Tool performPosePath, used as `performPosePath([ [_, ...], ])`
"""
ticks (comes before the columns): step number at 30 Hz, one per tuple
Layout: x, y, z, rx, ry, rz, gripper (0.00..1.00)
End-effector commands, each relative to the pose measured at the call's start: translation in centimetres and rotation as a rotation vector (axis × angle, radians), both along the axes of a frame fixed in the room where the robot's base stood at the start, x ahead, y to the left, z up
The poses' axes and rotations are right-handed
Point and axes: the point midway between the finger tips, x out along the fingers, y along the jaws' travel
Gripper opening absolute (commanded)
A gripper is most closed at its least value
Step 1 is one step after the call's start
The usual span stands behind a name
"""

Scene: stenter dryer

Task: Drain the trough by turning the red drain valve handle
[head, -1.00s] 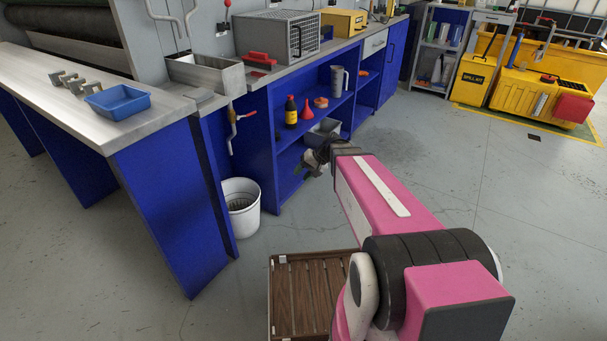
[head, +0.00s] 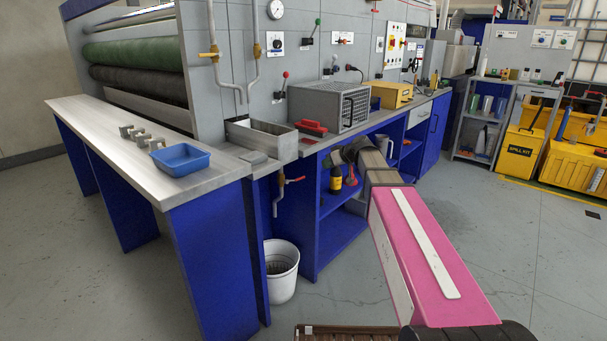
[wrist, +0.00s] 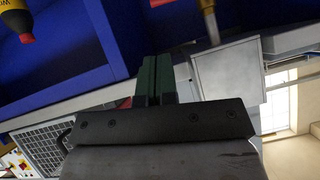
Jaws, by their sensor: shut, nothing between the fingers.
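The red drain valve handle (head: 294,180) sits on a brass fitting at the top of the drain pipe (head: 277,203), below the metal trough (head: 258,140). In the wrist view, a brass pipe piece (wrist: 208,20) shows at the top, with the underside of the trough (wrist: 230,72) below it. A small red piece at the top edge there may be the handle. My gripper (head: 335,160) is in front of the bench, to the right of the valve and apart from it. In the wrist view its green-padded fingers (wrist: 156,66) are together and empty.
A white bucket (head: 282,272) stands on the floor under the drain pipe. A bottle (head: 350,180) is on the blue shelf close to my arm. The blue bench leg (head: 212,265) stands left of the bucket. Open floor lies in front.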

Motion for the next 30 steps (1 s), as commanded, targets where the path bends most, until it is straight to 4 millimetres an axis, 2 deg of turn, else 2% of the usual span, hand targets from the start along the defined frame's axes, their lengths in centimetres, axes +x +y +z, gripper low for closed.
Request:
performPosePath([
  [3, 0.9, 0.3, 1.8, -0.014, -0.064, 0.022, 0.00],
  [8, 1.4, 0.8, 2.0, -0.020, -0.083, 0.031, 0.00],
  [13, 2.6, 2.4, 0.6, -0.019, -0.080, 0.030, 0.00],
  [25, 6.0, 7.5, -3.5, -0.019, -0.080, 0.029, 0.00],
  [30, 5.8, 7.8, -5.8, -0.019, -0.079, 0.028, 0.00],
])
